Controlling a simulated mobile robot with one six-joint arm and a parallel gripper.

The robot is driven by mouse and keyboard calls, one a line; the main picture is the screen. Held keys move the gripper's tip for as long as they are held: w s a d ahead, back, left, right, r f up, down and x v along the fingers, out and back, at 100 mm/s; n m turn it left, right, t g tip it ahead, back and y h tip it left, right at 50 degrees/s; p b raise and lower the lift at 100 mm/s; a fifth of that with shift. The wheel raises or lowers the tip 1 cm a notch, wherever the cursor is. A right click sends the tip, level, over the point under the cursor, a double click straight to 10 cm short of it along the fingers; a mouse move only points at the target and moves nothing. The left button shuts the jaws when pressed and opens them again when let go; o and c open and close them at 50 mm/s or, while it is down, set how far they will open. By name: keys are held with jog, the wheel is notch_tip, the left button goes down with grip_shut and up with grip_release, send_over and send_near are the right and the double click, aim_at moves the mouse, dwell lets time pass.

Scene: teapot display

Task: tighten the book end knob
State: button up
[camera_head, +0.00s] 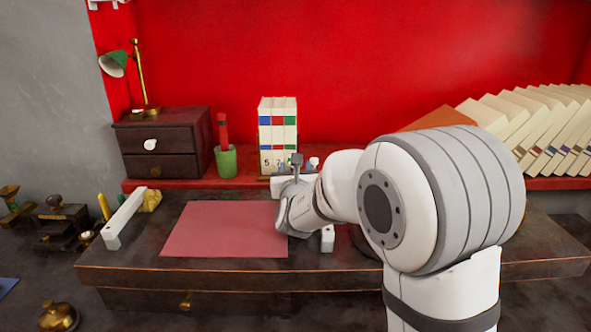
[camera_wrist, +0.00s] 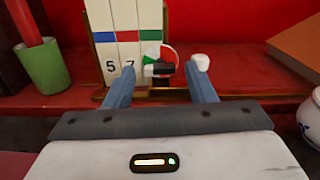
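White books (camera_head: 278,125) with coloured bands stand upright at the back of the desk. The numbers 5 and 7 show on their spines in the wrist view (camera_wrist: 125,45). A small dark knob-like part (camera_wrist: 160,70) sits at the foot of the books' right side, below a round white, green and red piece (camera_wrist: 155,54). I cannot tell for sure that it is the book end knob. My gripper (camera_wrist: 162,77) is open, its two blue-grey fingers apart on either side of that part, with no clear contact. In the head view my wrist hides most of this spot.
A green cup (camera_wrist: 41,65) with a red stick stands left of the books. A dark drawer box (camera_head: 165,142) is further left. Leaning books (camera_head: 540,125) fill the right. A white rounded pot (camera_wrist: 312,118) is at the right edge. A pink mat (camera_head: 225,229) lies clear in front.

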jog(key=s, duration=0.8)
dwell(0.4)
